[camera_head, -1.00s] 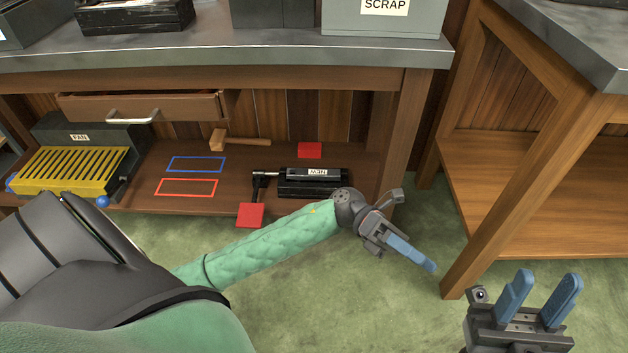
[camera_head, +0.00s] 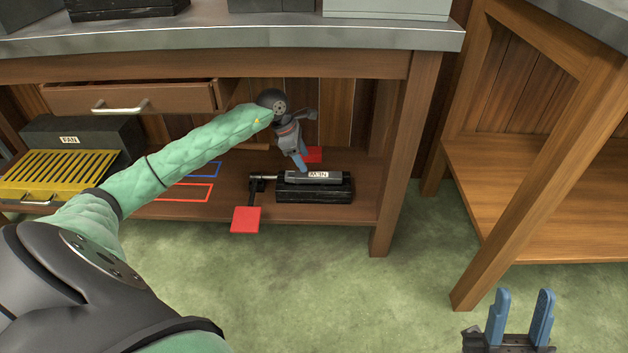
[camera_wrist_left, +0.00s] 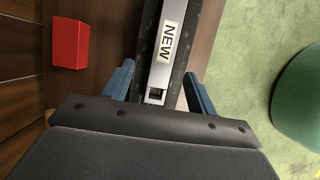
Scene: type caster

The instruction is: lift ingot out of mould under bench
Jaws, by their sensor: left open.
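The ingot (camera_head: 308,175) is a grey bar with a NEW label, lying in the black mould (camera_head: 318,190) on the shelf under the bench. My left gripper (camera_head: 302,165) is open over the left part of the ingot. In the left wrist view its blue fingers (camera_wrist_left: 160,82) stand on either side of the ingot (camera_wrist_left: 158,66) and the dark mould (camera_wrist_left: 139,62), around its near end; I cannot tell whether they touch. My right gripper (camera_head: 520,318) is open and empty over the floor at the lower right.
A red block (camera_head: 314,153) stands behind the mould, and a red plate (camera_head: 246,220) on a dark handle sits at its front left. The bench top (camera_head: 240,39) overhangs the shelf, with a bench leg (camera_head: 395,160) to the right. The FAN unit (camera_head: 75,142) stands at left.

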